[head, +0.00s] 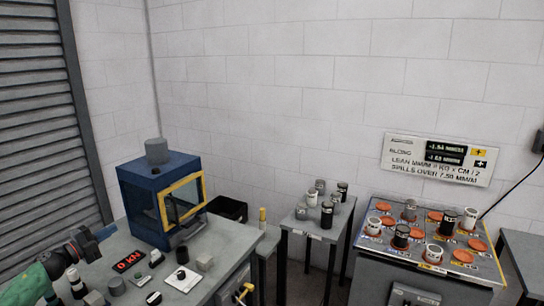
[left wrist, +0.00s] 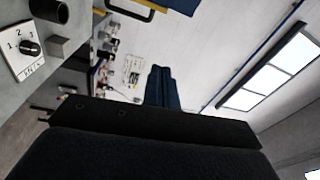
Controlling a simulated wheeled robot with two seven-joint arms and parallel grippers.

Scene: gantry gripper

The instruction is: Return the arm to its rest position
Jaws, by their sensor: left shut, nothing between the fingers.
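My left arm comes in at the lower left of the head view, with my left gripper (head: 105,232) just left of the blue cabinet and above the grey bench. In the left wrist view the dark blue fingers (left wrist: 162,88) lie together, shut and empty. They point away from the camera towards the white wall and touch nothing that I can see. My right arm and right gripper are not in view.
The blue cabinet (head: 138,207) with a yellow-framed door stands on the bench (head: 225,262). Jars, blocks and a red display (head: 129,262) sit near my arm. A small table (head: 333,224) and a panel with orange discs (head: 485,272) stand to the right.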

